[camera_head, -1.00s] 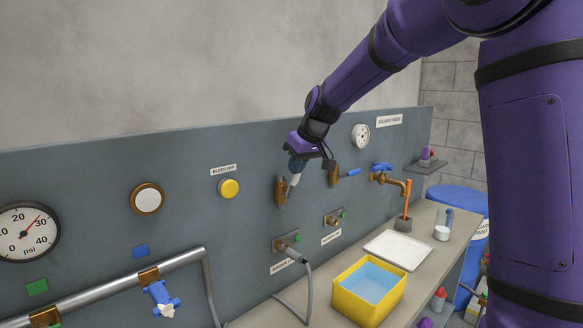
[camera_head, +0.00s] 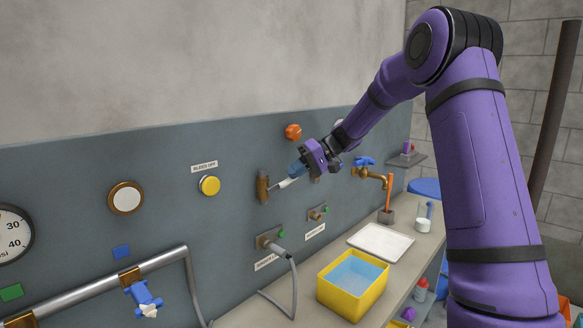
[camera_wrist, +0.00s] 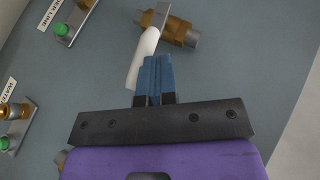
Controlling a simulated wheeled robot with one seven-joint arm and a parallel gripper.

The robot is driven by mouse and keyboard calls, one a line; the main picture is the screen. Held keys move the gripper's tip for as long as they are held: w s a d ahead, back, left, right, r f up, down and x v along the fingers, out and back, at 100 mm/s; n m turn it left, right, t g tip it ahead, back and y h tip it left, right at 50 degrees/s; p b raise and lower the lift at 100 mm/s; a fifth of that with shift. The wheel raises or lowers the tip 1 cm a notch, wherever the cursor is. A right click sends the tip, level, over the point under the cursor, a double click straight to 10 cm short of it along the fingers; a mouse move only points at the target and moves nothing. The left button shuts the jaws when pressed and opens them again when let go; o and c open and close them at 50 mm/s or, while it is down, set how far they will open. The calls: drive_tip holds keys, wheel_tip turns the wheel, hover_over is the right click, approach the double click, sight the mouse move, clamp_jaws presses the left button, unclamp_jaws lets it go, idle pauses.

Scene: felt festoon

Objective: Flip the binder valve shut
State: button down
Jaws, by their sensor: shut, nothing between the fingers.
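A brass valve (camera_head: 263,187) sits on the grey panel, with a white lever (camera_head: 288,183) pointing right and slightly up from it. In the wrist view the white lever (camera_wrist: 143,60) lies just left of my fingers, and the brass body (camera_wrist: 180,33) is beyond. My gripper (camera_head: 296,168) is shut with nothing in it. Its blue fingers (camera_wrist: 155,74) are beside the lever, seemingly touching it. A second brass fitting is mostly hidden behind my gripper in the head view. I cannot read which valve is the binder one.
A hose socket (camera_head: 269,240) and a smaller fitting (camera_head: 317,214) are below the valve. A yellow button (camera_head: 209,186) is to its left, an orange knob (camera_head: 293,131) above. The bench holds a yellow tub (camera_head: 325,290) and a white tray (camera_head: 360,243). A brass tap (camera_head: 372,175) stands right.

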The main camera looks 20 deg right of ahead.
drive_tip(key=shift+w+d+f+m+y, duration=0.1)
drive_tip(key=shift+d+f+m+y, duration=0.1)
drive_tip(key=shift+f+y, duration=0.25)
drive_tip(key=shift+w+d+f+m+y, duration=0.1)
drive_tip(key=shift+d+f+m+y, duration=0.1)
drive_tip(key=shift+f+y, duration=0.25)
drive_tip(key=shift+s, duration=0.1)
drive_tip(key=shift+r, duration=0.1)
drive_tip(key=s+d+r, duration=0.1)
drive_tip(key=d+r, duration=0.6)
drive_tip(key=d, duration=0.2)
drive_tip(key=shift+s+d+r, duration=0.2)
drive_tip(key=shift+s+r, duration=0.2)
